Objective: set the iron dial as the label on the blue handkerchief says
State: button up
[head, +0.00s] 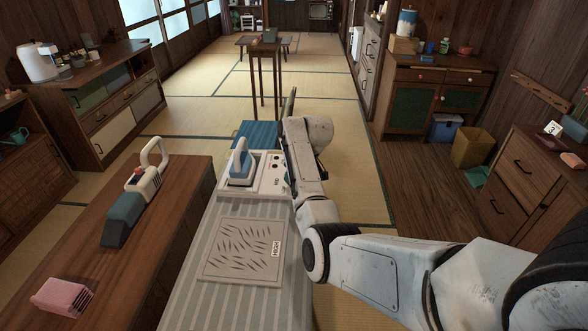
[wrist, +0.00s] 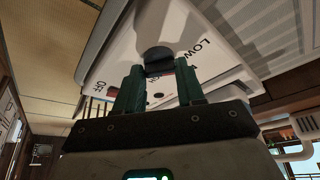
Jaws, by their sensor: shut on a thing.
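In the head view a beige cloth with dark strokes (head: 238,262) lies flat on the striped ironing board (head: 182,300). Its white label (head: 276,249) reads HIGH. The blue and white iron (head: 240,165) stands on a pale panel (head: 270,180) at the board's far end. In the wrist view the green fingers of my gripper (wrist: 160,70) are closed on a dark dial knob (wrist: 157,55). The words LOW and OFF show on the white plate (wrist: 125,60) around it. In the head view my arm hides the gripper tips.
A wooden counter (head: 185,180) left of the board holds a grey and white handheld appliance (head: 140,195) and a pink object (head: 63,297). A small tall table (head: 265,50) stands beyond the board. Cabinets line both sides. Open tatami (head: 210,110) lies between.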

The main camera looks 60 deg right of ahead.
jog(key=shift+d+r+n+y, duration=0.1)
jog(key=shift+n+y, duration=0.3)
jog(key=shift+n, duration=0.5)
jog(key=o, duration=1)
jog(key=shift+o, duration=0.2)
jog(key=v, duration=1)
jog(key=shift+s+r, duration=0.2)
jog(key=shift+r, duration=0.1)
